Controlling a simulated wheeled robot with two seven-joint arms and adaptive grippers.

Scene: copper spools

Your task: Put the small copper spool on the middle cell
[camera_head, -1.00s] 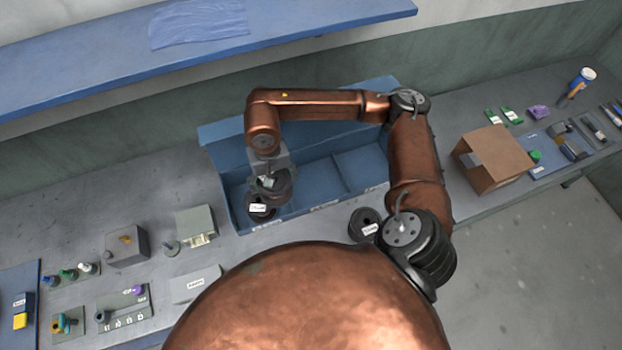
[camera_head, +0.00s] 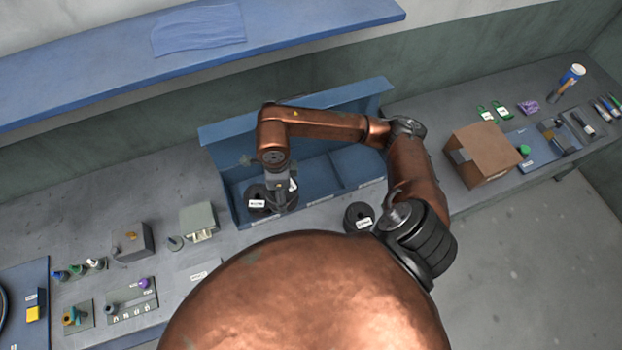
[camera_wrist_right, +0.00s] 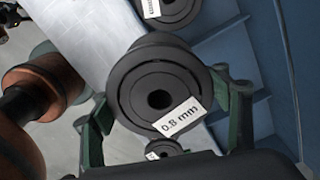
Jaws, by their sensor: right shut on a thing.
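The blue three-cell bin (camera_head: 236,212) stands on the bench, label strips along its front edge. A dark labelled spool (camera_head: 257,200) sits in its left cell. My right gripper (camera_head: 281,196) is low over the bin, just right of that spool, shut on a dark spool that it partly hides. In the wrist view this held spool (camera_wrist_right: 135,83) lies between the two green-grey fingers, its label reading 0.8 mm. Another labelled spool (camera_head: 355,211) stands on the bench in front of the bin. The middle cell's left part is hidden. My left gripper is out of view.
A brown cardboard box (camera_head: 483,160) stands right of the bin. A grey box (camera_head: 198,220) and several small fixtures stand left of it. A blue shelf (camera_head: 290,35) runs above the back. My copper body covers the bottom centre.

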